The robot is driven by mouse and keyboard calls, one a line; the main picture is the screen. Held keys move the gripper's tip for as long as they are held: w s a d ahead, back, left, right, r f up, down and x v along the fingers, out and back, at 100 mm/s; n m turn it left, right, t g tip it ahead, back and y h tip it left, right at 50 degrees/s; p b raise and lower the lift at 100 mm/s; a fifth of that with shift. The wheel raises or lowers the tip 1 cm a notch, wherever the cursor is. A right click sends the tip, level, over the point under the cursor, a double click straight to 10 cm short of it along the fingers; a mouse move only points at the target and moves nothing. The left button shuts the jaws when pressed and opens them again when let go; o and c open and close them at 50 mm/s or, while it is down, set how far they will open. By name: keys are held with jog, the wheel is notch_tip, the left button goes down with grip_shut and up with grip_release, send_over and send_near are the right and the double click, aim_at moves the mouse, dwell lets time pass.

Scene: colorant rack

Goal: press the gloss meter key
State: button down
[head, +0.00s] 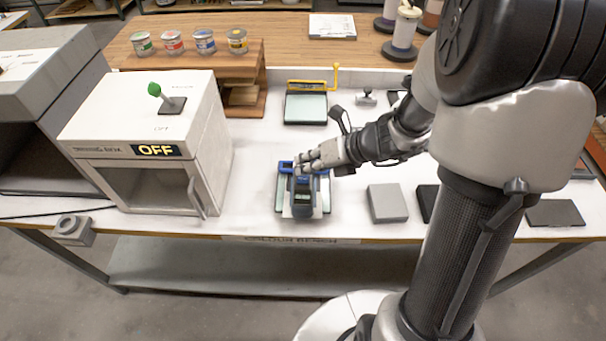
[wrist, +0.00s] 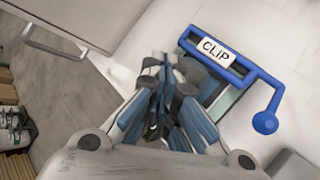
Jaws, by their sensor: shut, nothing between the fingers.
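The gloss meter (head: 303,198), a small grey and blue device with a dark display, sits on a pale panel near the bench's front edge. A blue clip frame lies at the panel's back; in the wrist view it has a white "CLIP" label and a round-ended blue handle (wrist: 265,122). My gripper (head: 304,166) is shut and empty, right at the back top of the meter. In the wrist view the fingers (wrist: 160,105) overlap blue-grey parts of the meter. The key is hidden by my fingers, and I cannot tell whether they touch it.
A white drying box (head: 150,140) reading "OFF" stands to the left. A yellow-clipped panel (head: 306,108) lies behind the meter. A grey block (head: 387,203) and a dark block sit to its right. A wooden stand (head: 262,75) with several paint tins is at the back left.

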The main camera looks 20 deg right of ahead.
jog(key=shift+r, duration=0.1)
notch_tip(320, 180, up, 5)
jog(key=p, duration=0.5)
dwell(0.4)
dwell(0.5)
jog(key=s+a+r+n+g+h+b, duration=0.1)
jog(key=s+a+r+n, duration=0.3)
jog(key=n, duration=0.4)
jog(key=s+a+r+n+g+b, duration=0.1)
jog(key=s+a+r+n+g, duration=0.15)
jog(key=s+n, duration=0.55)
jog(key=s+d+r+n+t+h, duration=0.1)
jog(key=s+d+r+n+h, duration=0.1)
jog(key=s+n, duration=0.3)
jog(key=s+d+r+n+t+h+b, duration=0.1)
jog(key=s+n, duration=0.4)
jog(key=n, duration=0.9)
jog(key=d+r+h, duration=0.1)
jog(key=d+h, duration=0.1)
jog(key=shift+d+r+h, duration=0.25)
jog(key=shift+d+h, duration=0.15)
